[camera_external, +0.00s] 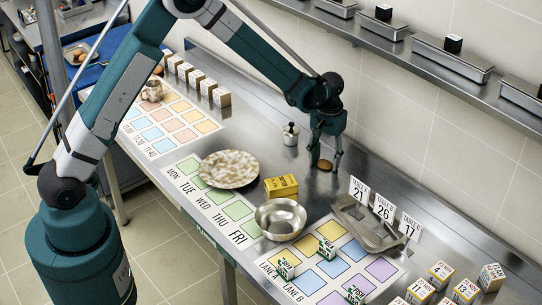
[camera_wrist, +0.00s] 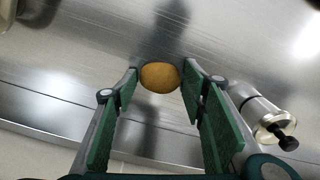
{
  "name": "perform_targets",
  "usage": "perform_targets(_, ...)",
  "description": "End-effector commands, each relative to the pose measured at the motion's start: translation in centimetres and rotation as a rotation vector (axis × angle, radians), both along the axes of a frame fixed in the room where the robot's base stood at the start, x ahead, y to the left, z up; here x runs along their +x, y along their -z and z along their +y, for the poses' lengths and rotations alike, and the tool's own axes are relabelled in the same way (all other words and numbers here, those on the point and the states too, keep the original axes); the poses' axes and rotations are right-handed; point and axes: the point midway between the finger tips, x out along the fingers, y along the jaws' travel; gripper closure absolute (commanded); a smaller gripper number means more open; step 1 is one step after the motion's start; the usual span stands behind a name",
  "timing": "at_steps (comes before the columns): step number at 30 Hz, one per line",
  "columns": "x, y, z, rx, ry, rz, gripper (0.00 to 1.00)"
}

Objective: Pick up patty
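The patty (camera_external: 325,164) is a small round brown piece on the steel counter near the wall. In the wrist view the patty (camera_wrist: 160,77) shows between the far ends of my two green finger pads. My gripper (camera_external: 325,160) points down at it, with a finger on either side. In the wrist view my gripper (camera_wrist: 160,73) is spread wide, with the pads very close to the patty's sides. A thin gap seems to show on the left; I cannot tell whether the right pad touches.
A silver lidded canister (camera_external: 291,134) stands left of my gripper and also shows in the wrist view (camera_wrist: 262,115). A yellow box (camera_external: 281,187), a metal bowl (camera_external: 280,219) and a speckled plate (camera_external: 229,169) are nearby. A wall shelf (camera_external: 400,45) runs above.

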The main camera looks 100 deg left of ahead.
Motion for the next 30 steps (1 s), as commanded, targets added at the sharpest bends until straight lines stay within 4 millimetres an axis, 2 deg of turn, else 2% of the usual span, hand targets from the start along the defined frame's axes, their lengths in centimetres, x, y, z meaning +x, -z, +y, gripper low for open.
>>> perform_targets(1, 0.0, 0.0, 0.0, 0.0, 0.0, 0.0, 0.65)
perform_targets(4, 0.0, 0.0, 0.0, 0.0, 0.0, 0.0, 0.78)
perform_targets(17, 0.0, -0.4, 0.0, 0.0, 0.0, 0.0, 0.78)
perform_targets(23, 0.0, -1.9, 0.0, 0.0, 0.0, 0.0, 0.78)
perform_targets(30, 0.0, -5.1, 0.0, 0.0, 0.0, 0.0, 0.78)
